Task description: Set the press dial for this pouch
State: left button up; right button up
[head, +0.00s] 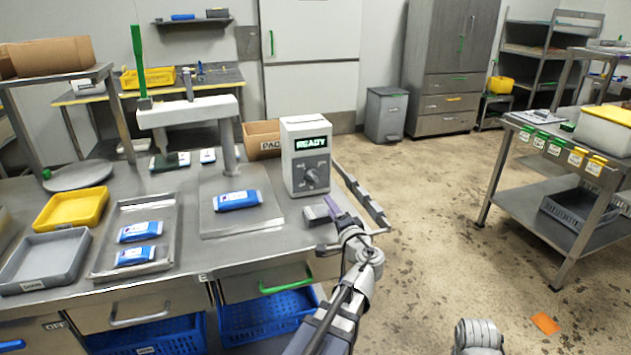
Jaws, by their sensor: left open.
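The press control box (305,150) is white with a grey face, and its screen reads READY. Its dark round dial (311,177) is low on that face; its setting is too small to read. A blue and white pouch (238,201) lies flat on the press plate (243,225), left of the box. The press arm (185,112) with a green handle (138,60) stands behind. My left gripper (327,209) is open and empty, just in front of and below the dial, apart from it. My right arm shows only in part at the bottom edge; its gripper is out of view.
A metal tray (103,268) holds two blue pouches, beside a yellow tray (72,208) and a grey tray (10,282). A cardboard box (262,138) stands behind the control box.

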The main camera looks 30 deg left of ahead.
pick_arm(q)
jog(key=m, duration=0.4)
jog(key=shift+m, duration=0.4)
jog(key=m, duration=0.4)
jog(key=shift+w+m, duration=0.1)
jog(key=shift+m, duration=0.2)
jog(key=shift+f+m, duration=0.1)
jog(key=shift+m, duration=0.4)
